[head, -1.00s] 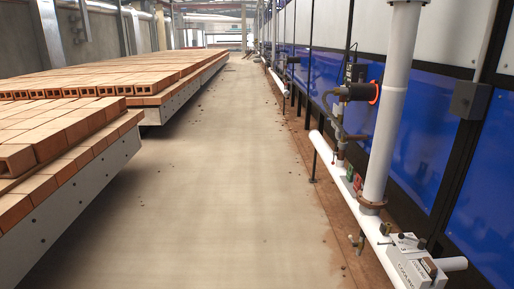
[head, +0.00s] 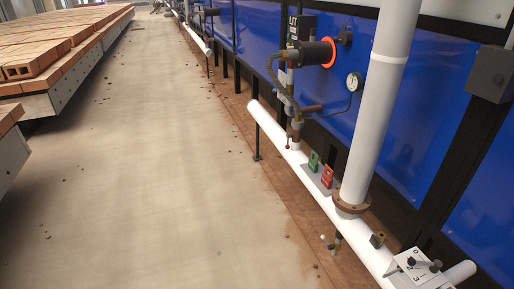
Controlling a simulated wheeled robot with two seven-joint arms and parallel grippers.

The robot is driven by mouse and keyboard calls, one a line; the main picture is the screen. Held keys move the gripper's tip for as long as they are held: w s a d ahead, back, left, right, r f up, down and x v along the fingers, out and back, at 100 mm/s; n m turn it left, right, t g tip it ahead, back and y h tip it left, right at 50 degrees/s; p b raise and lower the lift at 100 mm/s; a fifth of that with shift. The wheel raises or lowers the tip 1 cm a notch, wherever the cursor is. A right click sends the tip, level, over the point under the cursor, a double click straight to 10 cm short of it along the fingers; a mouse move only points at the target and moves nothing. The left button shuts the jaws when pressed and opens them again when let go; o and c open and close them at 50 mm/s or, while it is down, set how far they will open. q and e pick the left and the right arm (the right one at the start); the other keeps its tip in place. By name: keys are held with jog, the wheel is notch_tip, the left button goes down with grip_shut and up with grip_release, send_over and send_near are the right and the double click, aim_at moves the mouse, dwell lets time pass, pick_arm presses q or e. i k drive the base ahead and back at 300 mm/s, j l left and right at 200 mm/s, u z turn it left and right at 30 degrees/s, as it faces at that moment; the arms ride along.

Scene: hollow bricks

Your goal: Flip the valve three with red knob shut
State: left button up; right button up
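A small red piece (head: 327,176) stands beside a green piece (head: 313,161) on a grey plate on top of the white horizontal pipe (head: 272,130), in the middle of the head view. They are too small to tell which is a valve knob or whether it is open or shut. A white box (head: 414,272) with dark lettering and a dark handle sits on the pipe at the lower right; the lettering is hard to read. A small valve-like fitting (head: 335,243) hangs at the pipe's near side. Neither of my grippers is in view.
A thick white vertical pipe (head: 379,110) rises from a rusty flange. A black cylinder with an orange ring (head: 332,53) and a round gauge (head: 354,82) stand behind. Blue panels (head: 440,90) line the right. Brick stacks (head: 50,55) stand left.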

aim_at(288, 136)
jog(key=i+j+z, duration=0.35)
jog(key=i+j, duration=0.65)
jog(key=i+j+u, duration=0.15)
jog(key=i+j, duration=1.05)
jog(key=i, duration=0.3)
